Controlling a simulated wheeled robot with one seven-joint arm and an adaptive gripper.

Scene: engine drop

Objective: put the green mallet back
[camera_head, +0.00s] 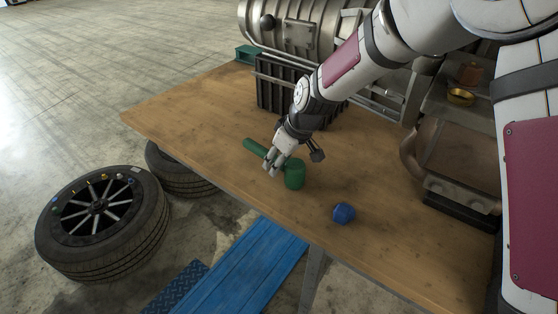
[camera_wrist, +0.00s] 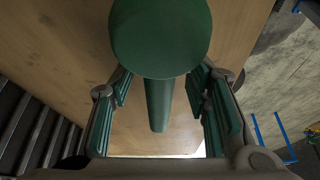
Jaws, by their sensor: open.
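The green mallet (camera_head: 294,174) lies on the wooden table (camera_head: 200,131), its handle pointing to the upper left and its round head toward the lower right in the head view. My gripper (camera_head: 271,169) is at the handle, close to the head. In the wrist view the mallet head (camera_wrist: 160,38) is large at the top and the handle runs down between my two green-padded fingers (camera_wrist: 163,104). The fingers are open, with gaps on both sides of the handle. Part of the handle is hidden behind my gripper in the head view.
A blue faceted object (camera_head: 343,213) sits right of the mallet near the table's front edge. A black ribbed crate (camera_head: 272,92) stands behind my gripper. A brown case (camera_head: 447,160) is at the right. Tyres (camera_head: 103,222) lie on the floor at left. The table's left part is clear.

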